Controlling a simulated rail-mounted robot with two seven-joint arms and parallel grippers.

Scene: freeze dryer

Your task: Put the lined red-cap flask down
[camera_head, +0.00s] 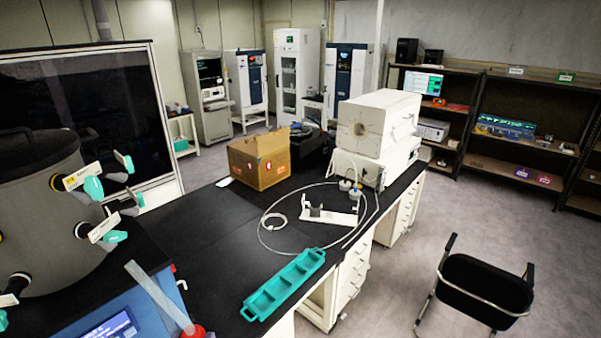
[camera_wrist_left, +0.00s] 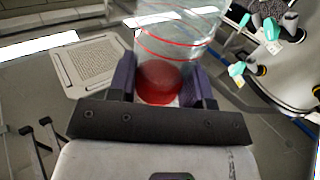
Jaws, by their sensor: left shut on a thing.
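In the left wrist view, my left gripper (camera_wrist_left: 160,76) is shut on the lined red-cap flask (camera_wrist_left: 178,45). Its dark fingers stand either side of the red cap (camera_wrist_left: 160,85). The clear glass body with red lines extends beyond the fingers, and its far end is cut off by the top edge. In the head view, a clear, narrow shape with a red end (camera_head: 193,331) shows at the bottom edge, in front of the blue-panelled freeze dryer (camera_head: 90,318); it seems to be the flask. The gripper itself is hard to make out there. My right gripper is not in view.
A grey drum (camera_head: 45,215) with several teal-handled valves stands at left, close to the flask. A teal tray (camera_head: 285,283), a white stand (camera_head: 325,215) with looped tubing and a cardboard box (camera_head: 258,160) are on the black bench (camera_head: 215,262). Bare benchtop lies left of the tray.

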